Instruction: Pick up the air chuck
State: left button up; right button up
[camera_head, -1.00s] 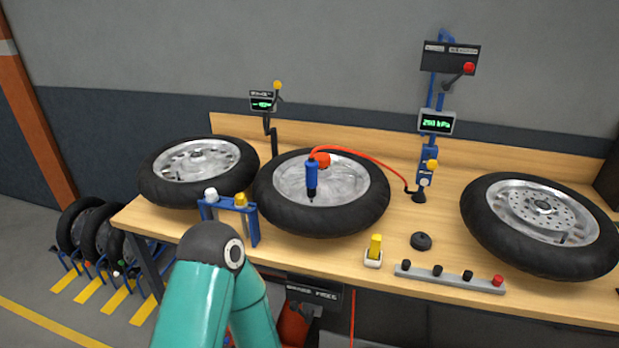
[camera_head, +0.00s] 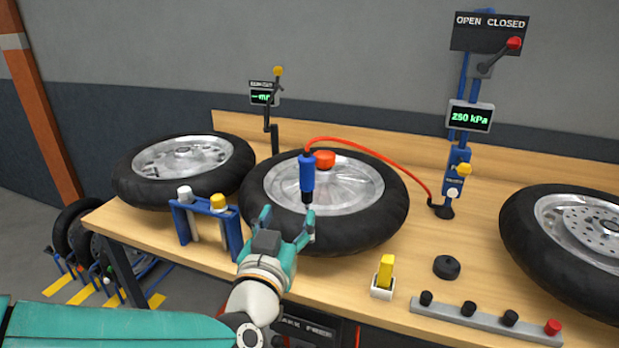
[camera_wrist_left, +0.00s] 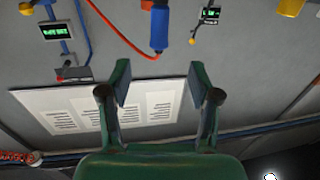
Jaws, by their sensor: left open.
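The air chuck (camera_head: 307,175) has a blue handle and a dark lower end. It is upright at the middle wheel (camera_head: 340,208), in front of the hub, with a red hose leaving its top. My left gripper (camera_head: 288,215) is open and empty, at the near side of that wheel, just below and in front of the chuck. The left wrist view shows the chuck's blue handle (camera_wrist_left: 160,28) beyond the gap between the open fingers (camera_wrist_left: 160,78), apart from them. My right gripper is not in view.
The red hose (camera_head: 375,153) arcs right to a blue stand with a 250 kPa display (camera_head: 470,117). A blue rack (camera_head: 232,235) stands left of my gripper. Wheels lie on both sides.

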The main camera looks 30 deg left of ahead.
aim_at(305, 177)
pick_arm(q)
jog(key=p+x, duration=0.1)
jog(key=x, duration=0.2)
jog(key=p+x, duration=0.1)
jog(key=x, duration=0.3)
jog(key=p+x, duration=0.2)
jog(key=x, duration=0.1)
jog(key=shift+w+a+r, duration=0.1)
jog(key=shift+a, duration=0.25)
jog(key=x, duration=0.1)
jog(key=p+x, duration=0.1)
jog(key=x, duration=0.1)
jog(key=p+x, duration=0.1)
jog(key=x, duration=0.1)
jog(key=shift+w+d+r, duration=0.1)
jog(key=shift+w+d, duration=0.05)
jog(key=shift+d, duration=0.15)
jog(key=shift+w+a, duration=0.1)
jog(key=shift+w, duration=0.15)
grip_shut()
